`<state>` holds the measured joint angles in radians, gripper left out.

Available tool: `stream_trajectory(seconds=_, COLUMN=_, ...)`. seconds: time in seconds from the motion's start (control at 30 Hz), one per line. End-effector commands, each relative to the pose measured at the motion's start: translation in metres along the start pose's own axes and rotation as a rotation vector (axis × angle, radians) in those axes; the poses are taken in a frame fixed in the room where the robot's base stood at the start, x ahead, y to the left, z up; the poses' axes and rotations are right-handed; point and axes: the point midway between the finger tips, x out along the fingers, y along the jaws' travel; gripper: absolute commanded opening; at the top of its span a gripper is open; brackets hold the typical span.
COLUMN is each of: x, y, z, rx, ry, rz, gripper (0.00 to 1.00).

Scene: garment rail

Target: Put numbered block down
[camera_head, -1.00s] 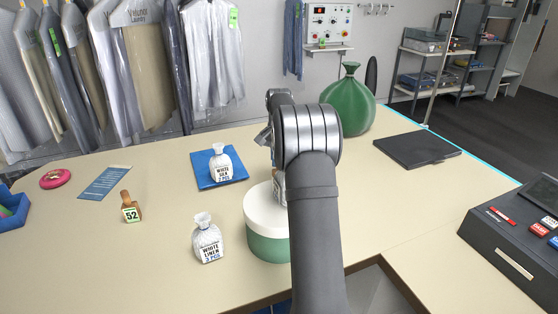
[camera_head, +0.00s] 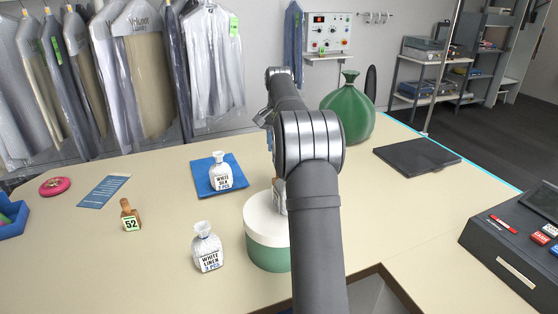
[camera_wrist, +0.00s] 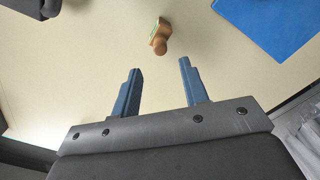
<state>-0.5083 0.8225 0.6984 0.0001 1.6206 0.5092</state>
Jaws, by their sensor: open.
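A small wooden-handled block (camera_wrist: 159,40) stands on the beige table in the wrist view, beyond my fingertips and apart from them. A bit of pale green shows at its far side; its number cannot be read. My gripper (camera_wrist: 158,82) is open, with nothing between its two blue fingers. In the head view my arm hides the gripper. There, a block with a wooden handle and the number 52 (camera_head: 131,220) stands on the left of the table. I cannot tell whether both views show the same block.
A blue mat (camera_head: 202,181) holds a White Silk bag (camera_head: 221,172). A White Linen bag (camera_head: 207,247) stands beside a round green box (camera_head: 268,255) with a white lid. Left-front table is clear.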

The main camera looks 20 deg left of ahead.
Motion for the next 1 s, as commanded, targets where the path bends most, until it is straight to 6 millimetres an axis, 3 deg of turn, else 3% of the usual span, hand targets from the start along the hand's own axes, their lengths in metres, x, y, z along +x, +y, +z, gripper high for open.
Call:
stream_trajectory(seconds=0.17, x=-0.025, y=0.000, z=0.000, rx=0.000, ry=0.001, rz=-0.001, gripper=0.41)
stream_trajectory(seconds=0.3, x=-0.032, y=0.000, z=0.000, rx=0.000, ry=0.000, rz=0.000, gripper=0.66)
stream_trajectory(seconds=0.33, x=-0.033, y=0.000, z=0.000, rx=0.000, ry=-0.001, rz=0.000, gripper=0.68)
stream_trajectory(seconds=0.77, x=-0.033, y=0.000, z=0.000, rx=-0.007, ry=0.000, rz=0.000, gripper=0.68)
stream_trajectory(seconds=0.87, x=-0.034, y=-0.001, z=0.000, rx=-0.064, ry=0.000, rz=0.000, gripper=0.68)
stream_trajectory(seconds=1.0, x=-0.036, y=-0.003, z=0.001, rx=-0.266, ry=0.002, rz=0.001, gripper=0.68)
